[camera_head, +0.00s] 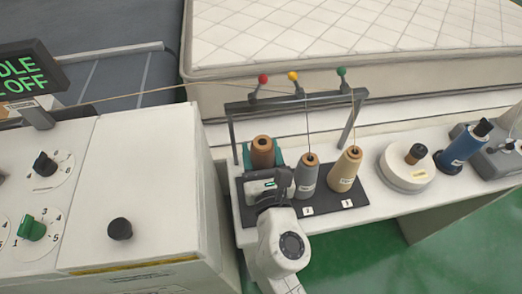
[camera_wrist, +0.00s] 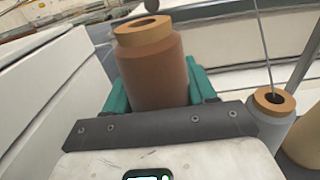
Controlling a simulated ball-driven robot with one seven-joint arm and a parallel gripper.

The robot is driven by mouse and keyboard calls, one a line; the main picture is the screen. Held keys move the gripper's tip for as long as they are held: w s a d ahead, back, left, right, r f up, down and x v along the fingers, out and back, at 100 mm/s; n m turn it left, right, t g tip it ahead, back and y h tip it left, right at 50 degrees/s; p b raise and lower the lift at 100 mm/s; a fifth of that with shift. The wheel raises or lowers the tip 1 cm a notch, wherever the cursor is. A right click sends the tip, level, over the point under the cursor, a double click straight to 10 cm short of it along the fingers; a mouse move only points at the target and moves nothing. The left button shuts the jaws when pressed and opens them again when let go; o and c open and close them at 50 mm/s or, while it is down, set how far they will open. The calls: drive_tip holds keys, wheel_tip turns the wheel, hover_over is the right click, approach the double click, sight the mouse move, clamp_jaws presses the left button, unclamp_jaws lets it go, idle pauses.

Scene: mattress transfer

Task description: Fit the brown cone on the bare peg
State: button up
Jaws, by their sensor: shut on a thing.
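The brown cone (camera_head: 262,152) stands about upright at the left end of the black mat (camera_head: 345,200). It also shows in the wrist view (camera_wrist: 155,75), with a lighter tan ring and a hole on top. My gripper (camera_head: 261,164) is shut on the brown cone, its green fingers on both sides of it, as the wrist view shows (camera_wrist: 157,86). The cone's lower end is hidden by my gripper, so I cannot tell whether it touches the mat or a peg. No bare peg is visible.
A grey cone (camera_head: 307,177) stands close right of my gripper, then a cream cone (camera_head: 346,170). A dark rack (camera_head: 232,135) with red, yellow and green balls stands behind, threads running from it. A white cabinet (camera_head: 150,170) is close left. A white round device (camera_head: 405,175) stands right.

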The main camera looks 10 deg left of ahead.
drive_tip(key=shift+f+b, duration=3.8)
drive_tip(key=shift+f, duration=0.45)
drive_tip(key=o, duration=1.3)
drive_tip(key=shift+s, duration=0.1)
drive_tip(key=b+v, duration=0.1)
drive_tip(key=v, duration=0.9)
drive_tip(key=shift+s+d, duration=0.1)
drive_tip(key=shift+s, duration=0.2)
